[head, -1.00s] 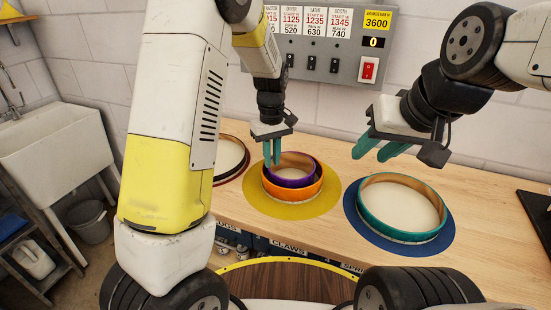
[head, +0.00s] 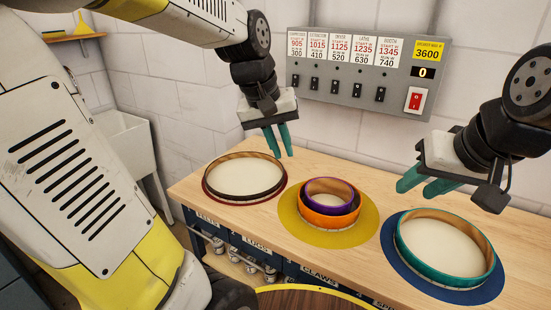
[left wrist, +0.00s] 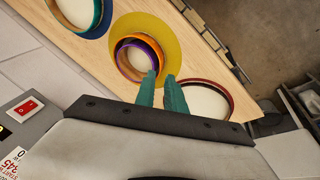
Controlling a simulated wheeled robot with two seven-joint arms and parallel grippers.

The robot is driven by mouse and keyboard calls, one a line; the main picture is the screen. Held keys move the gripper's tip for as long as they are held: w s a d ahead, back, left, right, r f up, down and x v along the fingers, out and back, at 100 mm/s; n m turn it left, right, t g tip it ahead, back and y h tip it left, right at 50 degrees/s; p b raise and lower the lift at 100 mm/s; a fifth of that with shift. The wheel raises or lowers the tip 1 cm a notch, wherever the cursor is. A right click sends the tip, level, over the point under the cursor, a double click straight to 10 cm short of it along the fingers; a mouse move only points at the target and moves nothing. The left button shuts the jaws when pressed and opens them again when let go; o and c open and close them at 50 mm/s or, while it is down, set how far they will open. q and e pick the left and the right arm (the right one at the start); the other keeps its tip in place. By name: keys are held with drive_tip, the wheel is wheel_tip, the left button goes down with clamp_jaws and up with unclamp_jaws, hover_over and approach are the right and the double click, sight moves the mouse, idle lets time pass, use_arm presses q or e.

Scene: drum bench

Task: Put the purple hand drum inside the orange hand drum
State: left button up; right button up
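The purple hand drum (head: 329,194) is a small ring with a pale head. It sits inside the larger orange hand drum (head: 330,218), whose rim stands around it, on a yellow round mat (head: 368,226). Both also show in the left wrist view, the purple drum (left wrist: 151,46) within the orange drum (left wrist: 124,62). My left gripper (head: 279,142) is raised above the bench, behind and left of the drums, fingers apart and empty. Its fingers show in the left wrist view (left wrist: 160,88). My right gripper (head: 416,184) is open and empty above the back of the teal drum.
A dark-rimmed drum (head: 244,195) lies on a red mat at the left of the wooden bench (head: 325,165). A teal drum (head: 446,279) lies on a blue mat (head: 409,270) at the right. A grey switch panel (head: 345,95) hangs on the wall behind.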

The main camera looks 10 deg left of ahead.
use_arm(q)
drive_tip(key=s+a+m+t, duration=0.2)
drive_tip(key=s, duration=0.7)
drive_tip(key=shift+s+r+m+t, duration=0.4)
drive_tip(key=shift+r, duration=0.05)
